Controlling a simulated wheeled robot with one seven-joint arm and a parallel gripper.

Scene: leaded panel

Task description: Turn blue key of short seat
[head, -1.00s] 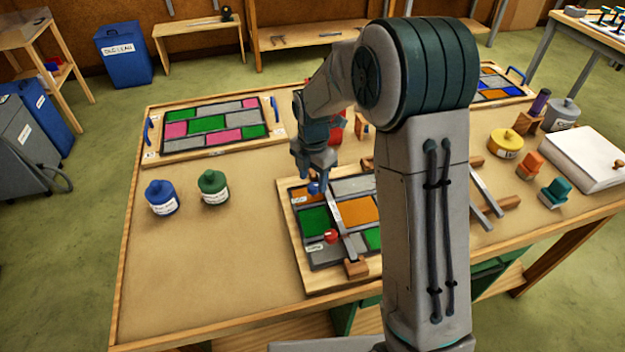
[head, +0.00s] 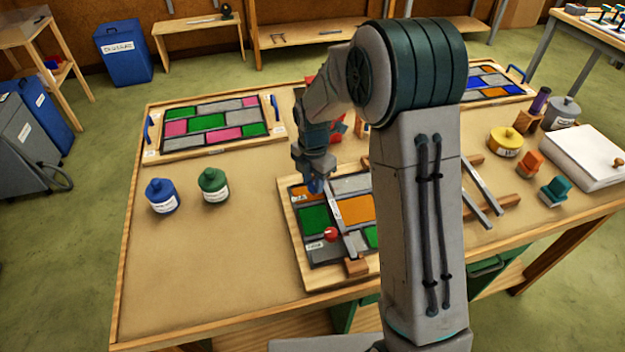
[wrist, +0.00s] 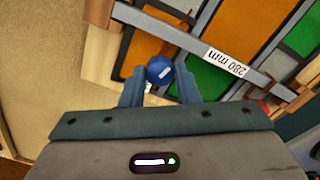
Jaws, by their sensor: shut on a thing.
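The blue key (wrist: 160,70) is a round blue knob between my gripper's fingers in the wrist view; in the head view it is a small blue spot (head: 315,187) under my gripper. My gripper (wrist: 160,88) is shut on it, at the far left corner of the leaded panel (head: 288,215). A grey bar marked 280 mm (wrist: 200,48) lies across the panel beside the key. A red key (head: 331,233) stands near the panel's front part. The short seat itself is mostly hidden by my gripper.
A blue jar (head: 161,197) and a green jar (head: 213,186) stand left of the panel. Another coloured panel (head: 208,122) lies behind them. Wooden blocks (head: 357,266) sit at the panel's front edge. The table's front left is clear.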

